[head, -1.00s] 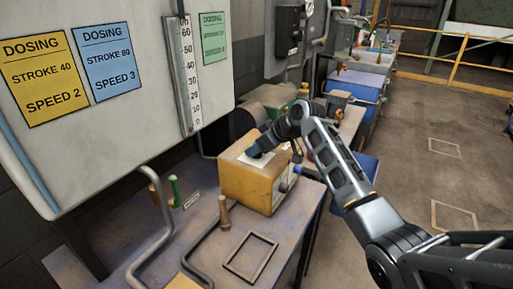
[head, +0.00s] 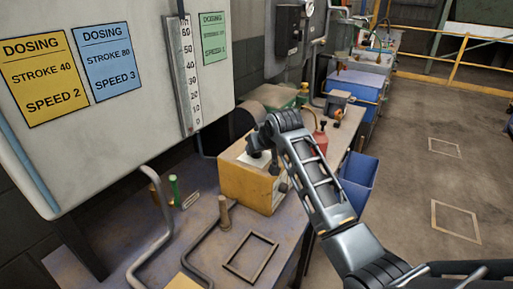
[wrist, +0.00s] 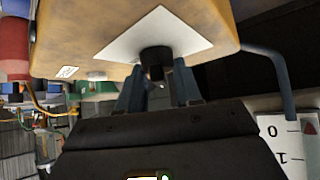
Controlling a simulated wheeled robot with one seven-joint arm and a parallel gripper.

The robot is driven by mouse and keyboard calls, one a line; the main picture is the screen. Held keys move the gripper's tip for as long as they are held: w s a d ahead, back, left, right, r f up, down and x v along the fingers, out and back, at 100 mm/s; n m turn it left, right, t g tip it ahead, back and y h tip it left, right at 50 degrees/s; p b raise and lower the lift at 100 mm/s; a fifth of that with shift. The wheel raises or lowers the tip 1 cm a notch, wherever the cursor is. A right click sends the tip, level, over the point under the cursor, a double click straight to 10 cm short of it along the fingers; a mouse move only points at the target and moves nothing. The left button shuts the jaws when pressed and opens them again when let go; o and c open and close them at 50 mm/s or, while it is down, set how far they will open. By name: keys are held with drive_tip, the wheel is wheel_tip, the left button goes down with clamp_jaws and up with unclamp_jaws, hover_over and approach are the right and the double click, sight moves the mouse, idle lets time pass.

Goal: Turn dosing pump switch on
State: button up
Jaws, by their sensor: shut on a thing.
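The dosing pump (head: 238,185) is a worn yellow box on the bench. It has a white plate (head: 268,167) on its top, mostly behind my arm in the head view. In the wrist view the pump (wrist: 80,35) fills the top, with the white plate (wrist: 120,47) and a black knob (wrist: 153,62) standing out from it. My gripper (wrist: 156,78) has its two fingers on either side of the knob and is shut on it. In the head view my gripper (head: 257,153) is at the plate, small and dark. The knob's setting cannot be read.
Yellow, blue and green dosing cards (head: 42,75) hang on the grey cabinet (head: 140,110) beside a scale (head: 186,75). Bent pipes and pegs stand on the bench (head: 210,255). A red bottle (head: 321,140) stands behind the pump. A blue bin (head: 359,182) is at right; the floor beyond is open.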

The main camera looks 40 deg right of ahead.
drive_tip(key=m+g+h, duration=0.1)
drive_tip(key=m+h, duration=0.1)
drive_tip(key=m+g+h, duration=0.1)
drive_tip(key=m, duration=0.2)
drive_tip(key=shift+a+m+h, duration=0.15)
drive_tip(key=shift+m+h, duration=0.15)
drive_tip(key=shift+h, duration=0.1)
drive_tip(key=m+g+h+b, duration=0.2)
drive_tip(key=m+g+b, duration=0.1)
drive_tip(key=m, duration=0.2)
drive_tip(key=shift+m+g, duration=0.3)
drive_tip(key=o, duration=1)
drive_tip(key=shift+b+v, duration=0.7)
drive_tip(key=shift+v, duration=3.1)
